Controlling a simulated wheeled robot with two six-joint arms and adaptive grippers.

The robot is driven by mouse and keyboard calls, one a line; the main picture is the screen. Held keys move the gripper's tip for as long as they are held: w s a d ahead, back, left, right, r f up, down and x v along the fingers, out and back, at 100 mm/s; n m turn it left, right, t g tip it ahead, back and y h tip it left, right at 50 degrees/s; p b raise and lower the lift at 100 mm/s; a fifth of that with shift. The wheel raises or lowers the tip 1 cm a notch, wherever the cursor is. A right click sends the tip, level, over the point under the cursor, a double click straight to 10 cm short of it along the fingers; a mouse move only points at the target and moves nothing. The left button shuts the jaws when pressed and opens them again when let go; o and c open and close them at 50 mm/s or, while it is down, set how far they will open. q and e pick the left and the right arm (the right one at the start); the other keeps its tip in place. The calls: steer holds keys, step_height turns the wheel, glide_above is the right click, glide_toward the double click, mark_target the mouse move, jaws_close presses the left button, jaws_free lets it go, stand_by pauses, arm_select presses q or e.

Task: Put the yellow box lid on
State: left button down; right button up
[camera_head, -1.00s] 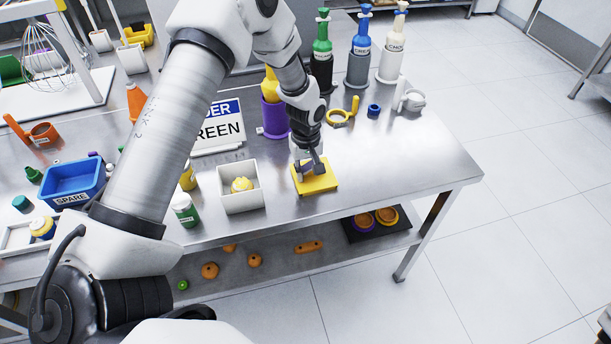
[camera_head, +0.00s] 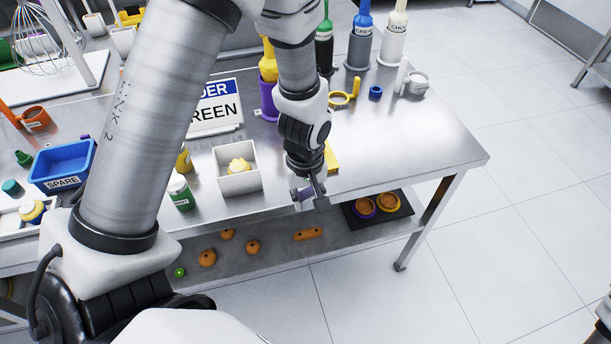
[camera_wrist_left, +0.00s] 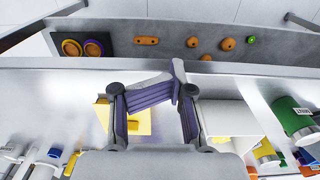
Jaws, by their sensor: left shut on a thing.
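The yellow box lid (camera_head: 332,156) lies flat on the steel table, partly hidden behind my left gripper in the head view. It also shows in the left wrist view (camera_wrist_left: 142,123), with a small knob on it. My left gripper (camera_head: 312,192) is in front of the lid, near the table's front edge, apart from it. Its purple-padded fingers meet at their tips in the left wrist view (camera_wrist_left: 178,75), one bent sideways; I cannot make out anything between them. A white open box (camera_head: 221,163) with a yellow lump inside stands left of the gripper.
A green-labelled jar (camera_head: 181,196) stands left of the white box. A blue SPARE bin (camera_head: 62,166) is farther left. A purple holder (camera_head: 268,100) and a yellow ring (camera_head: 341,99) stand behind. The table's right end is clear.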

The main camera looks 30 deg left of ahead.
arm_select(q)
steer(key=shift+c, duration=1.9)
jaws_free()
